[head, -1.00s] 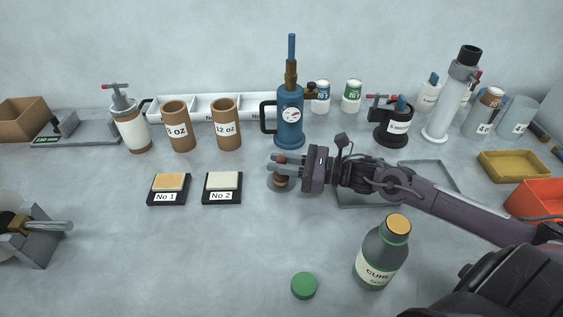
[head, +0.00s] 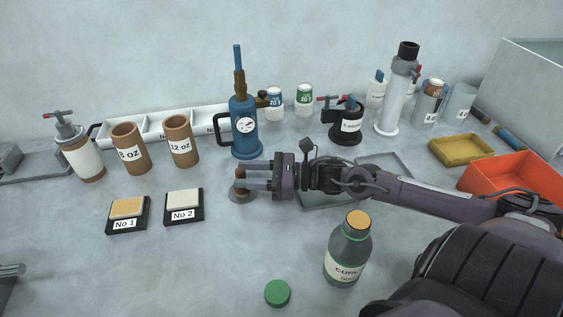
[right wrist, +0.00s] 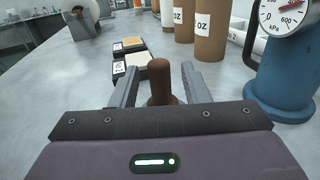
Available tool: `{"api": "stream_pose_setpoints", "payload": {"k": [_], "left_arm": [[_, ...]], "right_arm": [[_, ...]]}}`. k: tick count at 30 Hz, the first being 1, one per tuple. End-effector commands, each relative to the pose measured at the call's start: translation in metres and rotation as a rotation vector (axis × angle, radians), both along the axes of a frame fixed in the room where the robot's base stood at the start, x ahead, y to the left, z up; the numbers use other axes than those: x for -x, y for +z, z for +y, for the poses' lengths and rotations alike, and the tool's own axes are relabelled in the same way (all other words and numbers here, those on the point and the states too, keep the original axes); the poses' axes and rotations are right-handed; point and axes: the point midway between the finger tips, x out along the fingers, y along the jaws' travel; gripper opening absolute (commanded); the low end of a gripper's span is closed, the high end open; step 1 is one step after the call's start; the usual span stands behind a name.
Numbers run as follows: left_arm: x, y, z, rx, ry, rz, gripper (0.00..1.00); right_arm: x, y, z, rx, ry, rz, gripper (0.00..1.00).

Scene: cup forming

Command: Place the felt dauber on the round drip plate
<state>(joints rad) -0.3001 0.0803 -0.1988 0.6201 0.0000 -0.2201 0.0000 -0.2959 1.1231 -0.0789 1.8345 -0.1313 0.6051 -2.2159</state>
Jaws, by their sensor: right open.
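The felt dauber (head: 240,179), a brown knobbed handle, stands upright over a small grey disc that looks like the round drip plate (head: 236,197). My right gripper (head: 251,182) reaches in from the right, its two fingers open on either side of the dauber handle. In the right wrist view the brown handle (right wrist: 161,85) stands between the fingers, with a gap visible beside it. The dauber's foot is hidden there by the gripper body. My left gripper is in neither view.
A blue pump with a gauge (head: 245,128) stands close behind the gripper. Blocks No 1 (head: 126,210) and No 2 (head: 183,204) lie to the left. A grey-green bottle (head: 347,252) and a green cap (head: 277,293) stand in front.

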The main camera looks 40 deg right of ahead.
Motion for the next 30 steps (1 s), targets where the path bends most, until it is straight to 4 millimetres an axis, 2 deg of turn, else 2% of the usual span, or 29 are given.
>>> {"api": "stream_pose_setpoints", "payload": {"k": [18,24,30], "left_arm": [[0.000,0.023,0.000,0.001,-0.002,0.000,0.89],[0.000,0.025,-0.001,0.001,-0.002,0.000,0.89],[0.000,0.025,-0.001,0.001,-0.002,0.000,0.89]], "right_arm": [[0.056,0.001,-0.064,0.001,0.001,0.003,0.42],[0.065,0.001,-0.075,0.001,0.002,0.000,0.42],[0.067,0.001,-0.076,0.001,0.003,-0.001,0.42]]}}
